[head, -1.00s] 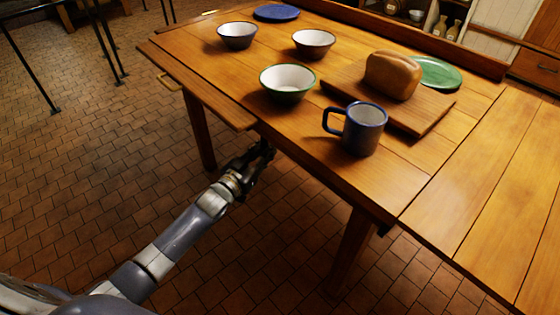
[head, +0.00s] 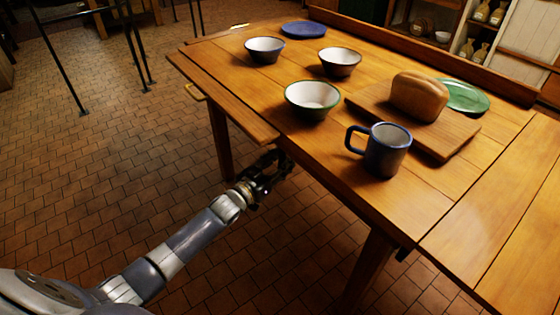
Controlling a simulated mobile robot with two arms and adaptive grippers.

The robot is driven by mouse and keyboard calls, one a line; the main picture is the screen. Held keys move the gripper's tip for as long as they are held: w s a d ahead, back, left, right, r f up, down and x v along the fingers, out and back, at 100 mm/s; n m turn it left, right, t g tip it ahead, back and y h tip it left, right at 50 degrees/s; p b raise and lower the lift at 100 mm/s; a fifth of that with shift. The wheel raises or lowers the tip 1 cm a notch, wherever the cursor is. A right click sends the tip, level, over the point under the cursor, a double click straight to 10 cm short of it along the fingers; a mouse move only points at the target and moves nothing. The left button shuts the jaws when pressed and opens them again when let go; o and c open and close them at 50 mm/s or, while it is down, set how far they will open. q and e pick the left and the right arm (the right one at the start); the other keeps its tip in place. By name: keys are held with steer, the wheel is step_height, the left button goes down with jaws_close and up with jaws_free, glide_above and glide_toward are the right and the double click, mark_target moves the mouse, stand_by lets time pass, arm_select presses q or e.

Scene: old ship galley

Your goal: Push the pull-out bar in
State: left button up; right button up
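A wooden table (head: 330,187) fills the right and middle of the head view. A brass pull (head: 195,92) shows under its left leaf, and another brass piece (head: 238,26) shows at the far left edge. They may belong to pull-out bars, but I cannot make out a bar's body; the tabletop may hide it. My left gripper (head: 280,163) is low beside the table's near edge, below the tabletop and right of the near corner of the left leaf (head: 225,98). It appears empty; its finger gap is unclear. My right gripper is out of view.
On the table are a blue mug (head: 386,152), a green-rimmed bowl (head: 312,98), two more bowls, a bread loaf (head: 419,96) on a board (head: 455,138), a green plate and a blue plate. A table leg (head: 368,270) stands at the front.

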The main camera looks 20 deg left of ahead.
arm_select(q)
steer(key=shift+s, duration=0.1)
steer(key=v, duration=1.1)
steer(key=shift+s, duration=0.4)
steer(key=shift+a, duration=0.15)
